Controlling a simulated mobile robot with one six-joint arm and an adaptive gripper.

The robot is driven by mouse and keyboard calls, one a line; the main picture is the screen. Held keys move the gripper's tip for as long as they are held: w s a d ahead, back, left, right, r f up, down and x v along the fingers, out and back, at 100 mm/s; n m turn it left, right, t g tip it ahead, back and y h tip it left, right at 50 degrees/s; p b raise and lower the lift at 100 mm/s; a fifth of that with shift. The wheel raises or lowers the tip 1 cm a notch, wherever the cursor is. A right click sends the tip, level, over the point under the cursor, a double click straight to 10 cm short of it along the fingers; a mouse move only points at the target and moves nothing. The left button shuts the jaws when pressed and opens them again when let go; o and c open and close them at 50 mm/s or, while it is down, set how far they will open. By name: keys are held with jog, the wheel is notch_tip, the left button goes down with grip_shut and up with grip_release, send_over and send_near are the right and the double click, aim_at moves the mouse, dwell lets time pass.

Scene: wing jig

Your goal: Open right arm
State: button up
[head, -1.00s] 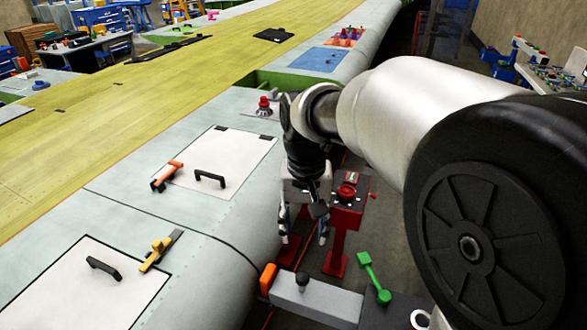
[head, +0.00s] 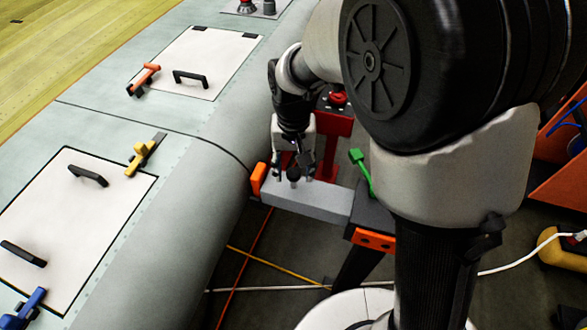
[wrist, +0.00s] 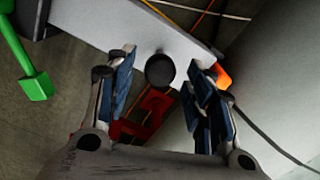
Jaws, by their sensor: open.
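The jig arm is a grey bar (head: 320,203) with an orange pad (head: 257,180) at its left end, close to the wing's curved edge. A black knob (head: 293,174) stands up from the bar, and a green lever (head: 361,170) is by the bar's right end. My gripper (head: 291,168) is at the knob, pointing down. In the wrist view the open fingers have the round black knob (wrist: 160,70) between them, with gaps on both sides. The grey bar (wrist: 110,18) and green lever (wrist: 38,86) also show there. Whether a finger touches the bar is unclear.
The wing (head: 200,165) fills the left, with white panels, black handles and orange, yellow and blue clamps. A red stand (head: 333,133) is just behind the bar. Cables cross the floor (head: 250,280) in front. An orange object (head: 560,150) is at the far right.

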jog(key=shift+f, duration=0.35)
jog(key=shift+c, duration=0.2)
grip_shut()
dwell(0.5)
